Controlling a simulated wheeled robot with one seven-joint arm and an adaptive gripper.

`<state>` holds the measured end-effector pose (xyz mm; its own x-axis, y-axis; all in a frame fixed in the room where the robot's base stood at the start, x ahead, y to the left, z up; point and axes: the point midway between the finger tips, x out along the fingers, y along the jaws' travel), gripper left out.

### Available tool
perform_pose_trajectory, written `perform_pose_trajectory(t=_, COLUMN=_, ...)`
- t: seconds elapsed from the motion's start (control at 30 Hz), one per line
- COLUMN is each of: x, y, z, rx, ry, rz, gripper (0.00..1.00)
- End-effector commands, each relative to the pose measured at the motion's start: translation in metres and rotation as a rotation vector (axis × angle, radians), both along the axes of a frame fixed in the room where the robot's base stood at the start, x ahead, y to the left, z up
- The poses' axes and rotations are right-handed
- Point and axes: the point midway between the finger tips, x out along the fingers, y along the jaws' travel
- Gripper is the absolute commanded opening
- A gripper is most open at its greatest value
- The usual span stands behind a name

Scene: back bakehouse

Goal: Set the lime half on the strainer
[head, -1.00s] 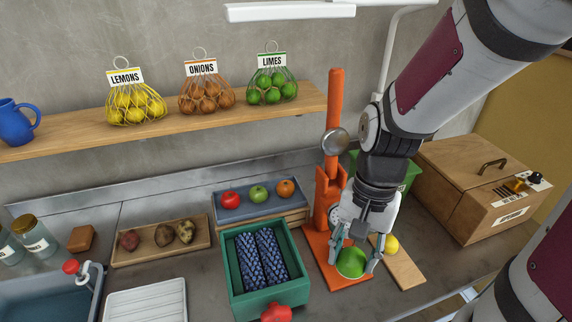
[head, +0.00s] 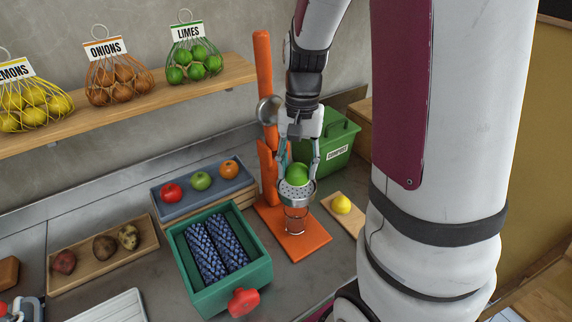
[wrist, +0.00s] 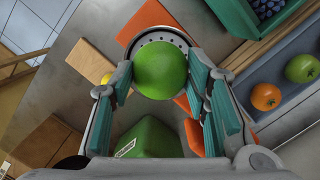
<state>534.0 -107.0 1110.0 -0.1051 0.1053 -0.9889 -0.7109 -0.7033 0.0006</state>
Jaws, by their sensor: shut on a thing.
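The lime half (head: 298,174) is a green dome, held between the fingers of my gripper (head: 299,163). The strainer (head: 296,191) is a round metal cup with holes, on the orange press (head: 304,244). The lime half is over the strainer, low and close to it; I cannot tell whether they touch. In the wrist view my gripper (wrist: 160,88) has its fingers on both sides of the lime half (wrist: 160,70), and the strainer's perforated rim (wrist: 160,38) shows behind it. The lime's underside is hidden.
The press's orange upright and lever (head: 264,100) stand close behind my gripper. A green compost bin (head: 335,135) is behind right. A lemon (head: 341,204) lies on a board to the right. A green crate (head: 203,293) with blue patterned items stands left.

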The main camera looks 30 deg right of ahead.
Motion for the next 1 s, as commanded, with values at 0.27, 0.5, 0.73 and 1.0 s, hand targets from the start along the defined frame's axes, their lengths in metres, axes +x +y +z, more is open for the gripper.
perform_pose_trajectory(t=0.27, x=0.005, y=-0.004, z=-0.019, rx=0.003, ry=0.006, rz=-0.003, gripper=0.15)
perform_pose_trajectory(t=0.5, x=0.006, y=-0.004, z=-0.036, rx=0.001, ry=0.0, rz=-0.001, gripper=0.15)
perform_pose_trajectory(t=0.73, x=0.007, y=-0.004, z=-0.037, rx=0.001, ry=0.0, rz=-0.001, gripper=0.15)
perform_pose_trajectory(t=1.0, x=0.007, y=-0.004, z=-0.038, rx=0.001, ry=0.0, rz=0.0, gripper=0.63)
